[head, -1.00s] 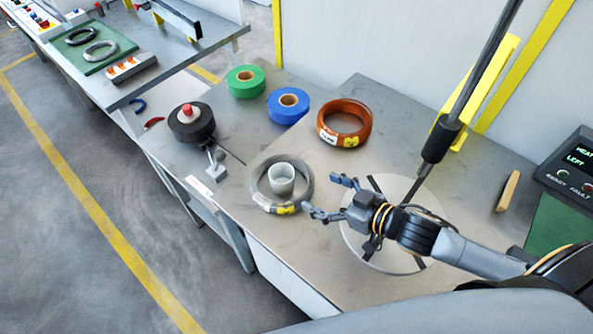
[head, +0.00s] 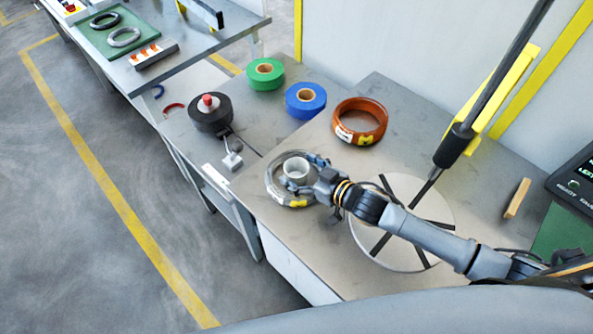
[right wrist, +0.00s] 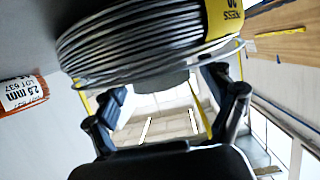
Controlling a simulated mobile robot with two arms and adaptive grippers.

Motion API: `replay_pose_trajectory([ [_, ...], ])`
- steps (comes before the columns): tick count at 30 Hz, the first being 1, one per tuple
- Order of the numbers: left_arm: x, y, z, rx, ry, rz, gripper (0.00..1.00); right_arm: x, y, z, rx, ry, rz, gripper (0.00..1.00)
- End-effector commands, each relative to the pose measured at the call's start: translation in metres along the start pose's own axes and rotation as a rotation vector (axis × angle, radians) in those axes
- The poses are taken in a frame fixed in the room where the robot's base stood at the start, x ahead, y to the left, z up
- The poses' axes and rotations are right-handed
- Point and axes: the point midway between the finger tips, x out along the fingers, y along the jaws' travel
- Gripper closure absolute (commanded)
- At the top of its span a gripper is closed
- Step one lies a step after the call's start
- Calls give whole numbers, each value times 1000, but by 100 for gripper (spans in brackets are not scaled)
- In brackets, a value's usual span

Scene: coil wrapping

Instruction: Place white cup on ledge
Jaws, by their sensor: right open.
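The white cup (head: 296,168) stands upright inside the ring of a grey wire coil (head: 275,187) on the workbench. My right gripper (head: 304,173) is open, with its fingers around the cup's right and near sides in the head view; I cannot tell whether they touch it. In the right wrist view the open fingers (right wrist: 172,100) frame the area below the wire coil (right wrist: 140,45), and a grey shape under the coil may be part of the cup. I cannot clearly pick out a ledge. My left gripper is not in view.
A copper coil (head: 360,121), blue roll (head: 305,100) and green roll (head: 265,74) stand behind. A round plate with dark bars (head: 425,205) lies under my right arm. A wooden block (head: 517,198) lies at the right. The bench's left edge is near the coil.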

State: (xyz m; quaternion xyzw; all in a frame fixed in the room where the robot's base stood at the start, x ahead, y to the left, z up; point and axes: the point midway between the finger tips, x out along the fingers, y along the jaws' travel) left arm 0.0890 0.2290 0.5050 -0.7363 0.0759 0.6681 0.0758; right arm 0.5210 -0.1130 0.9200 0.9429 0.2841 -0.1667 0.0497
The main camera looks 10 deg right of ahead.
Motion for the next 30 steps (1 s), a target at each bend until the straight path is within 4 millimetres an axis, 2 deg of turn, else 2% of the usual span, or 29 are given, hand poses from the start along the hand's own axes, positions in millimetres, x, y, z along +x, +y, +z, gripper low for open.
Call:
replay_pose_trajectory([
  [4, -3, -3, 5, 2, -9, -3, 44, 13, 0, 0, -1, 0, -1, 17],
  [11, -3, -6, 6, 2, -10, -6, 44, 14, 0, 1, -1, -1, -1, 17],
  [12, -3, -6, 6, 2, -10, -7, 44, 14, 0, 1, -1, -1, -1, 19],
  [20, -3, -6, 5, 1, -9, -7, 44, 14, 0, 1, -1, -1, -1, 70],
  [22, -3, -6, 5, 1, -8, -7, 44, 14, 0, 1, -1, -1, -1, 71],
  [23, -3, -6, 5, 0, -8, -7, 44, 14, 0, 1, -1, -1, -1, 75],
  [30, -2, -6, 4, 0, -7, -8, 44, 14, 0, 0, -1, 0, -1, 75],
])
